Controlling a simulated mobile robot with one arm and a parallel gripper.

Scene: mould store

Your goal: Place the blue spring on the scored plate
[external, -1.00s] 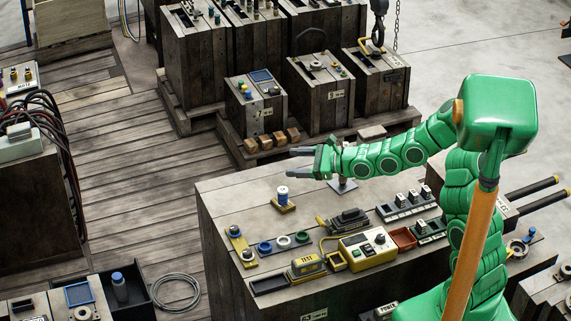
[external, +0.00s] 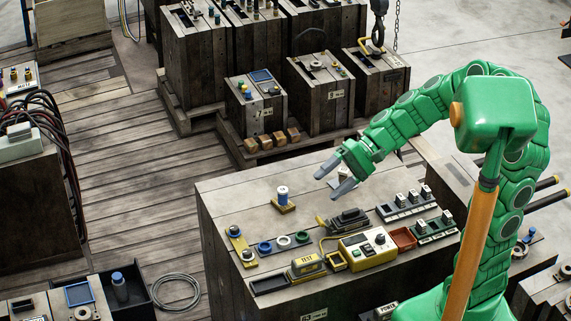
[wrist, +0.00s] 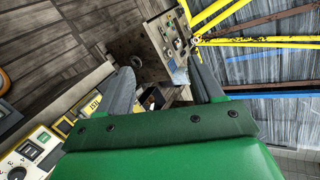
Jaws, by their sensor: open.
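A grey plate seen earlier near the bench's back edge is now mostly or wholly behind my gripper. I cannot tell whether it is the scored plate.
Blue, white and green rings (external: 283,242) lie in front of the piece. A yellow test box (external: 306,265), a dial unit (external: 367,249) and a red tray (external: 403,238) line the front. A yellow holder (external: 240,247) is at left. Bench top (external: 235,205) left of the piece is clear.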

